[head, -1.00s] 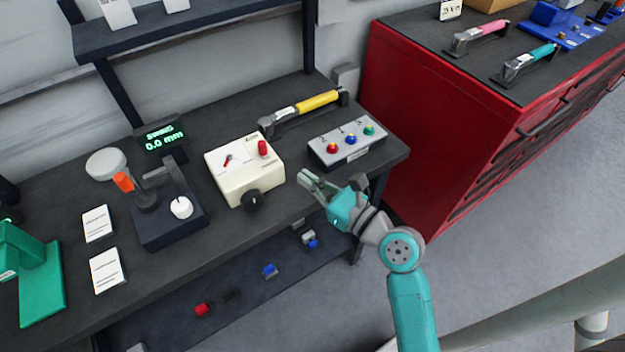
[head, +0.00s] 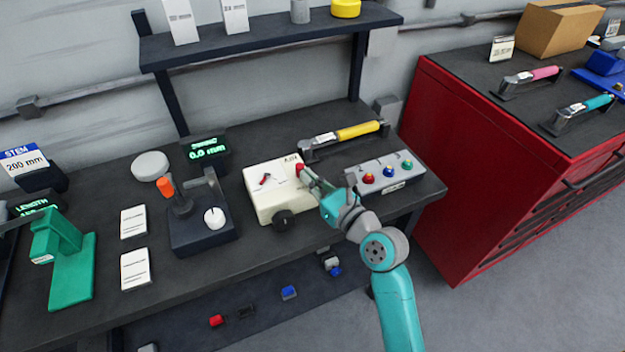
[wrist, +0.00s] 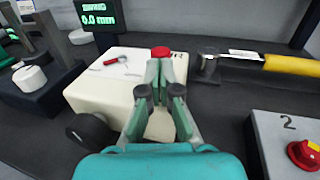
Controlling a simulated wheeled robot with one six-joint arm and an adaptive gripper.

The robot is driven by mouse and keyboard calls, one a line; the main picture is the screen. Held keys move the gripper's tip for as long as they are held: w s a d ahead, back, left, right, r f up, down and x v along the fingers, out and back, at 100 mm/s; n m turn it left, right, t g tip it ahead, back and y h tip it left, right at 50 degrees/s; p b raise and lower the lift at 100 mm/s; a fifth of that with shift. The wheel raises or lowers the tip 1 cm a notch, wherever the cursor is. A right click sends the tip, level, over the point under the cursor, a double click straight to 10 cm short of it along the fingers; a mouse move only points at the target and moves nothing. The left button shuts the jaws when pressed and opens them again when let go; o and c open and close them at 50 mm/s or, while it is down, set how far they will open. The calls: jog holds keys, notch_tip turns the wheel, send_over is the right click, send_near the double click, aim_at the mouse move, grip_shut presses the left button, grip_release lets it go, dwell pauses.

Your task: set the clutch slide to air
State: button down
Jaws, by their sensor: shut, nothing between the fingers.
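A cream box (head: 268,205) stands on the bench, with a red knob (head: 300,169) on the right of its top. It also has a red pointer (head: 265,178) and a black knob (head: 283,221) on its front. My gripper (head: 308,175) is shut and empty at the red knob, coming from the front right. In the wrist view the fingertips (wrist: 161,68) lie just in front of the red knob (wrist: 161,52) and hide its lower part. I cannot tell whether they touch it. Lettering beside the knob is partly covered and unreadable.
A three-button box (head: 385,175) stands to the right, close to my wrist. A yellow-handled tool (head: 357,131) lies behind. A dark fixture with a white dial (head: 214,217) and a display reading 0.0 mm (head: 206,150) stand to the left.

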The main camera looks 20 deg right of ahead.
aim_at(303, 166)
jog(key=shift+w+r, duration=0.1)
jog(key=shift+w, duration=1.95)
jog(key=shift+s+d, duration=0.1)
